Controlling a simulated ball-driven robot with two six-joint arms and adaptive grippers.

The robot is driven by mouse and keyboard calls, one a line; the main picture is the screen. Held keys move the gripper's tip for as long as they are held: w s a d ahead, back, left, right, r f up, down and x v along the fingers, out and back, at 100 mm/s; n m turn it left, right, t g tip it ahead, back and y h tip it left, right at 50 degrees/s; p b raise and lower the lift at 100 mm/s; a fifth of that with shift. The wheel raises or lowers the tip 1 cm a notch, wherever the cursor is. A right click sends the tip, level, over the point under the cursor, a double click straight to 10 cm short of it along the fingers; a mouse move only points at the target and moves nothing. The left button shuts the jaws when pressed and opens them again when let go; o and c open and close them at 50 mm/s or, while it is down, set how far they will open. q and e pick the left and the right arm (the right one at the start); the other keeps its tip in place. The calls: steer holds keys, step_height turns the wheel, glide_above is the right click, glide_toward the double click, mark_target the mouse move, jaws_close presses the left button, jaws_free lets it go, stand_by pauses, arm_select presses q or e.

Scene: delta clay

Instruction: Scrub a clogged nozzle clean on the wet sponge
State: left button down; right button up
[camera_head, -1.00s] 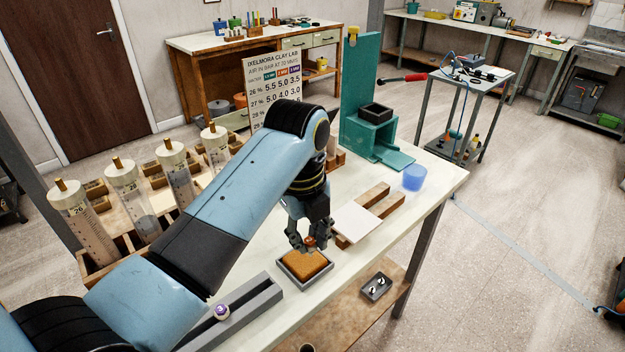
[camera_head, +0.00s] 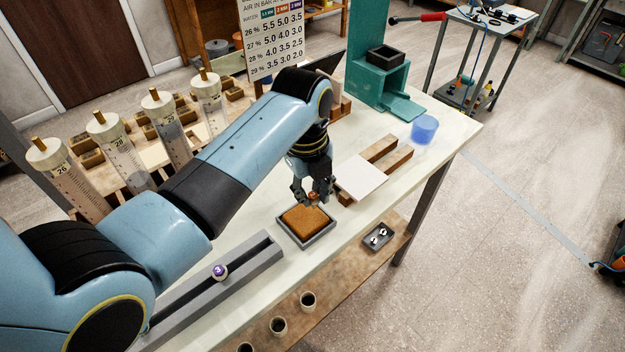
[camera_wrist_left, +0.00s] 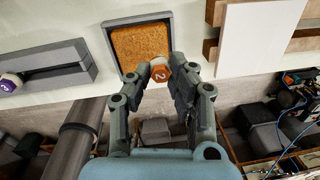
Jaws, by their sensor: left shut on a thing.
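The wet sponge (camera_head: 303,222) is an orange-brown block in a grey square tray (camera_head: 322,239) on the pale bench top. It also shows in the left wrist view (camera_wrist_left: 143,46). My left gripper (camera_head: 313,199) is shut on an orange nozzle (camera_wrist_left: 160,73) with a white "2" and a pale collar. The nozzle is at the sponge's edge on the gripper side; I cannot tell whether it touches. Another nozzle, purple and white with a "3" (camera_head: 220,271), sits in a long grey rail (camera_head: 250,262) to the left. My right gripper is out of view.
A white board (camera_head: 361,178) rests on wooden blocks beside the sponge tray. A blue cup (camera_head: 424,129) and a teal press (camera_head: 378,82) stand farther back. Several clear cylinders (camera_head: 118,152) lean in a wooden rack at the left. A lower shelf (camera_head: 345,275) holds small cups.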

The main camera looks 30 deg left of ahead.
arm_select(q)
steer(key=shift+f, duration=0.45)
steer(key=shift+s+a+f, duration=0.1)
steer(key=shift+s+a, duration=0.2)
steer(key=shift+s, duration=0.35)
steer(key=shift+s+a, duration=0.35)
steer(key=shift+s, duration=0.35)
steer(key=shift+s+a+f, duration=0.1)
steer(key=shift+s+a, duration=0.2)
steer(key=shift+s, duration=0.35)
steer(key=shift+w+d+b, duration=0.1)
steer(key=shift+w+d, duration=0.25)
steer(key=shift+w, duration=0.3)
steer(key=shift+w+d+b, duration=0.1)
steer(key=shift+w+d, duration=0.25)
steer(key=shift+w, duration=0.3)
steer(key=shift+w+d+b, duration=0.1)
steer(key=shift+w+d, duration=0.25)
steer(key=shift+w, duration=0.3)
steer(key=shift+s, duration=0.1)
steer(key=shift+s+a+f, duration=0.1)
steer(key=shift+s+a, duration=0.05)
steer(key=shift+s, duration=0.6)
steer(key=shift+s+a+f, duration=0.1)
steer(key=shift+s+a, duration=0.1)
steer(key=shift+s, duration=0.5)
steer(key=shift+s+a, duration=0.15)
steer(key=shift+s, duration=0.6)
steer(key=shift+w+d, duration=0.15)
steer(key=shift+w, duration=2.1)
